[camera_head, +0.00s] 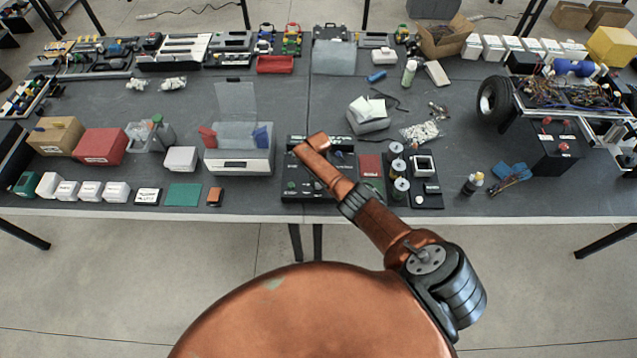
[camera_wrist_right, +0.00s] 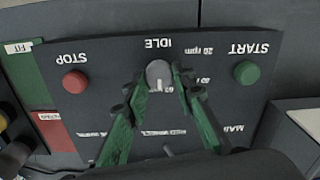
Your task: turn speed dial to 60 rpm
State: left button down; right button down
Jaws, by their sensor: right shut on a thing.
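The dark control panel (camera_head: 300,190) lies near the front edge of the table in the head view. In the wrist view the panel (camera_wrist_right: 225,105) appears upside down. Its grey round dial (camera_wrist_right: 159,72) has a light pointer mark toward the bottom of the picture, near a partly covered label that seems to read 60. My right gripper (camera_wrist_right: 159,77) has its green fingers on both sides of the dial and is shut on it. In the head view the right arm (camera_head: 345,192) reaches over the panel and hides the dial. My left gripper is not in view.
A red STOP button (camera_wrist_right: 75,81) and a green START button (camera_wrist_right: 246,72) flank the dial. A clear-lidded box (camera_head: 240,162) stands left of the panel.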

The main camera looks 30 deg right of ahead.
jog(key=shift+d, duration=0.1)
jog(key=c, duration=1.6)
grip_release()
notch_tip(320, 180, up, 12)
jog(key=shift+r, duration=0.1)
